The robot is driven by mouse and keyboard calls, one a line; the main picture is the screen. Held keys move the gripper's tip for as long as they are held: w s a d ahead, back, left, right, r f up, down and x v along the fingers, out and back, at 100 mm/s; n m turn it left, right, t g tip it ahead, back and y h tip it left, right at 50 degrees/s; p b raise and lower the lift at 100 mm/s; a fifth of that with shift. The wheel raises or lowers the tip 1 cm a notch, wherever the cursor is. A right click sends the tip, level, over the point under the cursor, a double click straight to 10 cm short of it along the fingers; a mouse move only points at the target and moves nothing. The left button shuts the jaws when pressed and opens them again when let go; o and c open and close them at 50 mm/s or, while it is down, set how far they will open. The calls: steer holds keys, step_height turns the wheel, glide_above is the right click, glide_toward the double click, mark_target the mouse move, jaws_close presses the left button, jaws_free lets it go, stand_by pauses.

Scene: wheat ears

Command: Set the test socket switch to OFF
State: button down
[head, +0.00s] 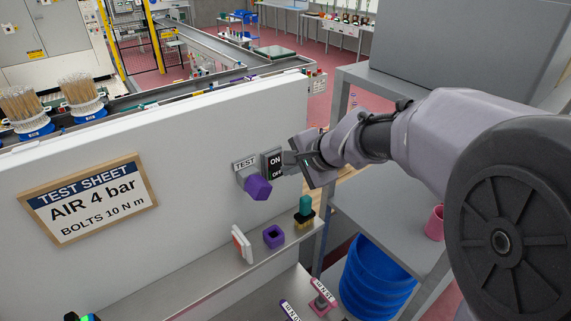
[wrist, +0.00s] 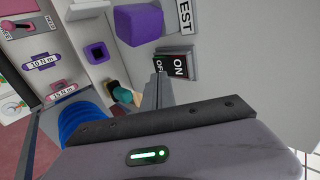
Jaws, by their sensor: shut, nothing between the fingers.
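The test socket switch (head: 272,163) is a dark plate marked ON at the top and OFF at the bottom, on the white upright panel. It also shows in the wrist view (wrist: 179,66), turned sideways. A TEST label (head: 245,162) and a purple plug-like block (head: 257,187) sit just left of it. My gripper (head: 287,163) is shut and empty, its tips close to the switch's right side. In the wrist view the fingers (wrist: 158,88) point at the OFF end and hide part of it. I cannot tell whether they touch, or which way the switch is set.
A framed test sheet (head: 88,199) is on the panel at left. Below the switch, a shelf (head: 200,279) holds a red-and-white item (head: 242,245), a purple hollow block (head: 273,236) and a teal-handled brush (head: 304,212).

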steer(key=s+f+b+v, duration=0.1)
steer(key=b+v, duration=0.1)
steer(key=v, duration=0.8)
steer(key=shift+r+g, duration=0.2)
steer(key=shift+g, duration=0.1)
